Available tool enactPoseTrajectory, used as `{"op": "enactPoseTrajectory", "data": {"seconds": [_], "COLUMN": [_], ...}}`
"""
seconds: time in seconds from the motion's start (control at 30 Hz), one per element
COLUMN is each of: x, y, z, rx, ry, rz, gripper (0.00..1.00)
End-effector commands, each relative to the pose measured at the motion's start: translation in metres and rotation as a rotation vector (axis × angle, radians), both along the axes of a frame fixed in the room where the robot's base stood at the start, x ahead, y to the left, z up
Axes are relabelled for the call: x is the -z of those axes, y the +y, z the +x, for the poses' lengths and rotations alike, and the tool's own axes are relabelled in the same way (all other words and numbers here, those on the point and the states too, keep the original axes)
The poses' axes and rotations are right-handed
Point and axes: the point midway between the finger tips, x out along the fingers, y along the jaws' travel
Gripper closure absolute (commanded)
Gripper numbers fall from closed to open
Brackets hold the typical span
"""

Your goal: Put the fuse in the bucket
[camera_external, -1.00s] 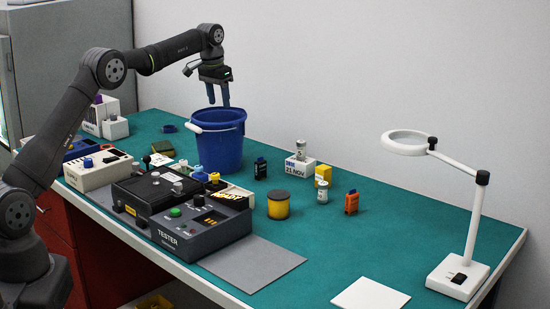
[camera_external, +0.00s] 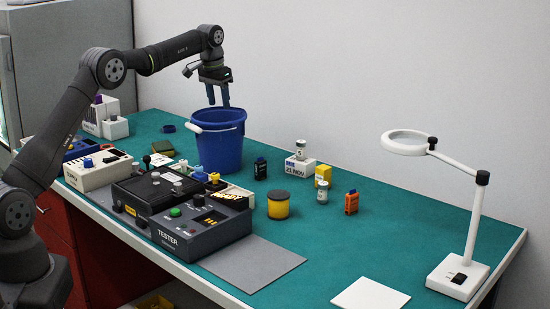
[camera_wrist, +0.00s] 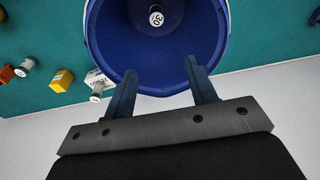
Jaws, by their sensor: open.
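The blue bucket (camera_external: 221,150) stands upright on the green bench. My gripper (camera_external: 219,104) is open and empty, pointing down just above the bucket's mouth. In the wrist view the gripper (camera_wrist: 161,68) has its fingers apart at the rim of the bucket (camera_wrist: 120,40). A small round-topped piece marked 30 (camera_wrist: 156,17), which looks like the fuse, lies inside the bucket, apart from the fingers. Similar small cylinders stand outside: one on the white date block (camera_external: 301,149) and one on the bench (camera_external: 322,190).
A grey tester (camera_external: 205,228) and a white-topped box (camera_external: 97,170) stand left and in front of the bucket. A yellow tin (camera_external: 278,204), a yellow box (camera_external: 323,174) and an orange part (camera_external: 352,202) stand to its right. A magnifier lamp (camera_external: 459,275) is far right.

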Motion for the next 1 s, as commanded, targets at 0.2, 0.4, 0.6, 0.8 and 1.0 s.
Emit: {"op": "enactPoseTrajectory", "data": {"seconds": [0.2, 0.4, 0.6, 0.8, 1.0], "x": [0.039, 0.0, -0.032, -0.056, -0.071], "y": [0.001, -0.001, -0.001, -0.001, 0.0], "z": [-0.001, 0.001, 0.001, 0.001, 0.0], "rx": [0.0, 0.0, 0.0, 0.0, 0.0], "ry": [0.003, -0.003, -0.001, -0.001, -0.001], "rz": [0.003, -0.003, -0.001, -0.001, -0.001], "gripper": [0.48, 0.48, 0.48, 0.48, 0.48]}}
